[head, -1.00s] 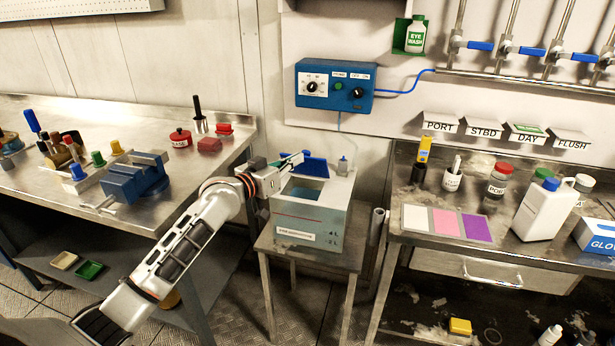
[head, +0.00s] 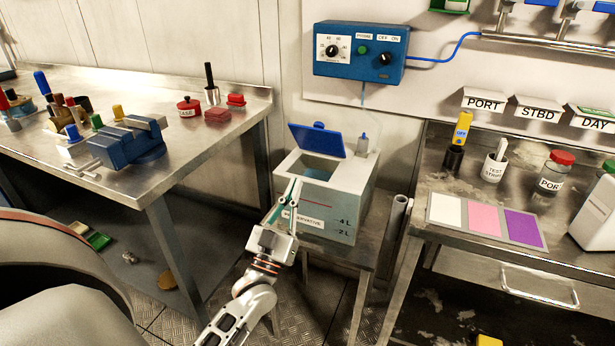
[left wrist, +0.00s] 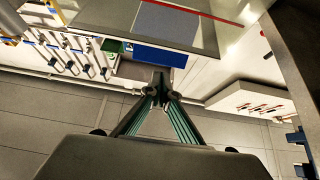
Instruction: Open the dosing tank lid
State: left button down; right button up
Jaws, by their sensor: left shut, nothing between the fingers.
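The dosing tank (head: 350,209) is a pale box with level marks, standing on a small metal table. Its blue lid (head: 316,139) is raised and tilted up at the back left of the tank top, and the opening below it is uncovered. My left gripper (head: 295,181) is shut and empty in front of the tank's front left side, apart from the lid. Its fingers partly hide the tank's label. The closed fingers also show in the left wrist view (left wrist: 160,84). My right gripper is not in view.
A blue dosing controller (head: 361,54) hangs on the wall behind the tank. The left bench (head: 205,148) holds a blue vise (head: 130,142). The right bench holds a colour card (head: 486,219) and jars.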

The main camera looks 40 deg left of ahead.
pick_arm(q)
send_near(315, 134)
jog(key=x, duration=0.5)
jog(key=shift+r, duration=0.15)
jog(key=shift+x, duration=0.8)
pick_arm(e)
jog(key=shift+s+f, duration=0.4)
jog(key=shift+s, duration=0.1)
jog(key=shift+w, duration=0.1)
